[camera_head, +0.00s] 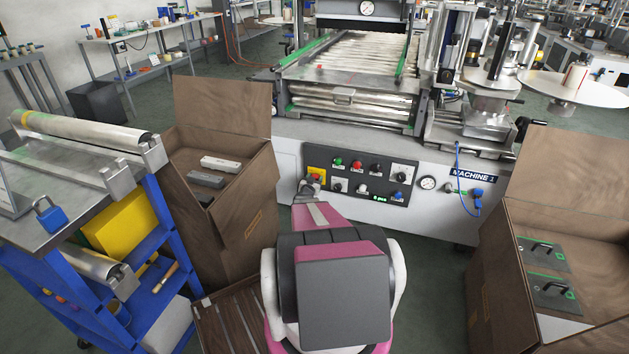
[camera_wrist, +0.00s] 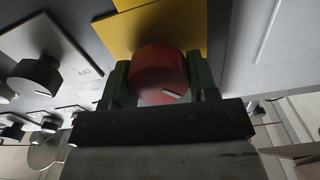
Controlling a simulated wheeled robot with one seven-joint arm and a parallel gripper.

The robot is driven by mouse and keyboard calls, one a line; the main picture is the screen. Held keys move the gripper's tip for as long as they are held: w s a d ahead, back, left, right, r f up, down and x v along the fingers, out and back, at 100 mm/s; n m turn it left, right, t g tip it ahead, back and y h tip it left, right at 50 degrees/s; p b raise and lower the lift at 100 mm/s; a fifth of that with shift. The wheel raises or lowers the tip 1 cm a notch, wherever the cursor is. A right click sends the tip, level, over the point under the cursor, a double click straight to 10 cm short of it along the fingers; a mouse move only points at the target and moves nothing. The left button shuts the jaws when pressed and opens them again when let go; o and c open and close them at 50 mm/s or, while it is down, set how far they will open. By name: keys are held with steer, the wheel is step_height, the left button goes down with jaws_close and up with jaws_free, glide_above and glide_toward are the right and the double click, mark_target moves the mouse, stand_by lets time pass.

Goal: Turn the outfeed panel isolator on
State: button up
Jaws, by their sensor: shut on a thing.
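A red rotary isolator knob (camera_wrist: 158,68) sits on a yellow plate (camera_wrist: 185,28) in the wrist view. My gripper (camera_wrist: 160,84) is shut on the knob, with one green-lined finger on each side. A short white mark shows on the knob's face, slanting slightly near the gripper. In the head view the yellow plate (camera_head: 317,175) is at the left end of the dark control panel (camera_head: 347,196). My gripper (camera_head: 309,187) reaches it there and hides much of the knob. The plate's lettering is not readable.
Beside the plate are a black selector knob (camera_wrist: 37,76) and several coloured buttons. A gauge (camera_head: 428,183) and the "MACHINE 1" sign (camera_head: 473,176) are to the right. Open brown cartons stand left (camera_head: 245,215) and right (camera_head: 497,270). A blue-framed cart (camera_head: 150,190) stands far left.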

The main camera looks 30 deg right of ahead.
steer(key=m, duration=0.4)
steer(key=shift+s, duration=0.1)
steer(key=m, duration=0.4)
steer(key=shift+d+f+m, duration=0.1)
steer(key=shift+d+m, duration=0.05)
steer(key=shift+m, duration=0.25)
steer(key=m, duration=0.4)
steer(key=shift+s+f, duration=0.1)
steer(key=shift+f+m, duration=0.1)
steer(key=shift+m, duration=2)
steer(key=o, duration=0.9)
